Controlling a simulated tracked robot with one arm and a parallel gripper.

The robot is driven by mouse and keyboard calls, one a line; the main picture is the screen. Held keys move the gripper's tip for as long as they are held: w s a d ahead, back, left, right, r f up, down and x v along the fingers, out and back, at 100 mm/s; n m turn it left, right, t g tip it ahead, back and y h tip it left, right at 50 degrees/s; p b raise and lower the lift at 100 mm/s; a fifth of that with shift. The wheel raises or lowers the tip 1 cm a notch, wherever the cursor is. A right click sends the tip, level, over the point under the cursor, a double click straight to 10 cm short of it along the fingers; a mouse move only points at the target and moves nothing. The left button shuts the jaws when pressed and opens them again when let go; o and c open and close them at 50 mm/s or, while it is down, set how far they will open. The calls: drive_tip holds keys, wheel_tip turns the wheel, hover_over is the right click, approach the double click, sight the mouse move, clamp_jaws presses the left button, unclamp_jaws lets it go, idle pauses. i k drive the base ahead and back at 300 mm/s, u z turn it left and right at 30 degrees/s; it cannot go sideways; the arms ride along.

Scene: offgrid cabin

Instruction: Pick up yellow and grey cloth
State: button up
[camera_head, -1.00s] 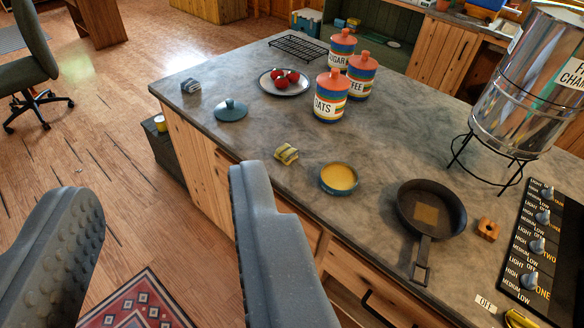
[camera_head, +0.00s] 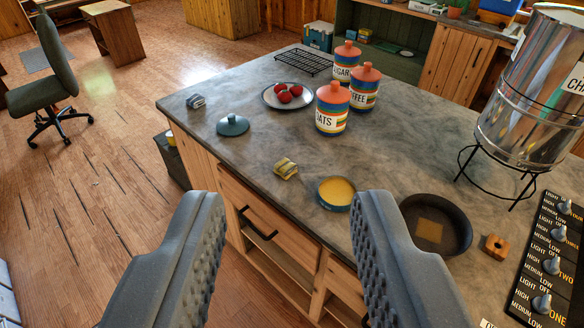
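The yellow and grey cloth (camera_head: 285,168) is a small crumpled bundle on the grey countertop, near its front edge. It lies just left of a blue dish with yellow contents (camera_head: 336,192). My gripper (camera_head: 288,215) is open and empty, its two grey fingers wide apart in the lower part of the view. The cloth shows between and beyond the fingertips, apart from both. The full cloth is in sight.
On the counter (camera_head: 330,90) stand striped canisters (camera_head: 332,108), a plate of red fruits (camera_head: 288,96), a blue lid (camera_head: 233,125), another small grey bundle (camera_head: 195,101), a black pan (camera_head: 436,224) and a metal urn (camera_head: 530,90). Counter around the cloth's left and back is bare.

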sight(285, 168)
drive_tip(key=i, duration=1)
drive_tip(key=k, duration=0.65)
drive_tip(key=u, duration=0.55)
drive_tip(key=i, duration=1.35)
drive_tip(key=z, duration=0.3)
